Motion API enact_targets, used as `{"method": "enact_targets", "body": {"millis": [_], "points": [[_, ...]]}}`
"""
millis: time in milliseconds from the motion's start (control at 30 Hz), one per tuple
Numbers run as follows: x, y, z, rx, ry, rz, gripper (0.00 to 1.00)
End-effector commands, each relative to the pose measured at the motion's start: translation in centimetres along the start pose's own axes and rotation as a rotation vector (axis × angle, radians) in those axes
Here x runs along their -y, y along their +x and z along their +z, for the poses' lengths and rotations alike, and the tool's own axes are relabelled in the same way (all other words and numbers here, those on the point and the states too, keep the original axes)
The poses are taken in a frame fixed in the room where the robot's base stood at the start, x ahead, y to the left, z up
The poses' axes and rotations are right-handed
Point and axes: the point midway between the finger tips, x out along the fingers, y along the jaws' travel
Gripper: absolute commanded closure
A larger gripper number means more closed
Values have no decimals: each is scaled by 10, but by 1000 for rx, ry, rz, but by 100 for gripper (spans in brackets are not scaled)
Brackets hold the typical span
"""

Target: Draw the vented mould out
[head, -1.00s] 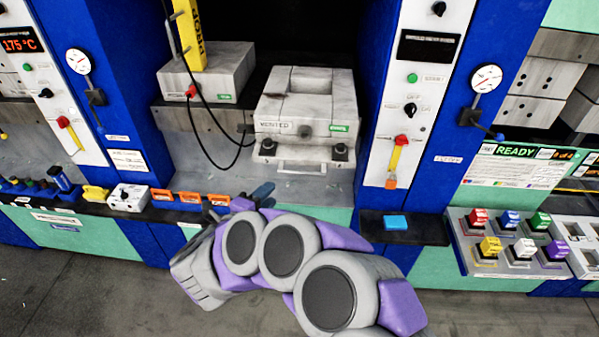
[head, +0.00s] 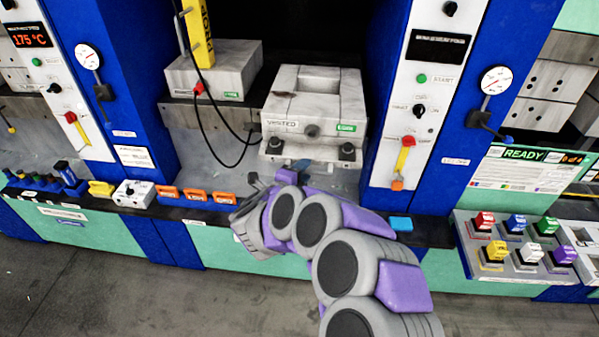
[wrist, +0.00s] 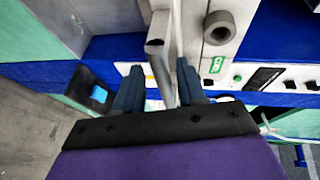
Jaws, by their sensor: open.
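The vented mould (head: 345,103) is a pale grey block with a "VENTED" label, a green tag and a hollow top. It sits on the press in the middle bay of the head view. Its front shows in the wrist view (wrist: 198,45). Its grey bar handle (wrist: 161,65) runs between my fingers in the wrist view; in the head view my gripper mostly hides it. My gripper (wrist: 158,82) is open, with one dark blue finger on each side of the bar. I cannot tell whether either finger touches it.
Another grey block (head: 213,68) with a yellow post and a black cable stands left of the mould. Blue press columns (head: 137,75) flank the bay. Orange blocks (head: 197,196) line the front ledge. A tray of coloured buttons (head: 508,257) is at right. The floor in front is clear.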

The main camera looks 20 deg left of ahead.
Motion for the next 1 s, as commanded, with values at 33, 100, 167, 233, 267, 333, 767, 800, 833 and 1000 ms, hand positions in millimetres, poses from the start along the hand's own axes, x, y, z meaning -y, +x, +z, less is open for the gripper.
{"method": "enact_targets", "body": {"millis": [33,100,167,233,267,333,767,800,833,1000], "points": [[1,1,-4,-2,4,2,60],[2,1,-4,-3,5,1,60],[1,0,-2,-3,2,1,64],[0,-1,3,-2,-3,0,70],[-1,-1,6,-3,-5,-1,73],[-2,-1,9,-5,-8,-2,80],[-3,-2,11,2,-10,0,100],[-3,-2,11,1,-10,1,100],[-3,-2,10,1,-10,1,100],[-4,-2,8,-2,-9,4,100]]}}
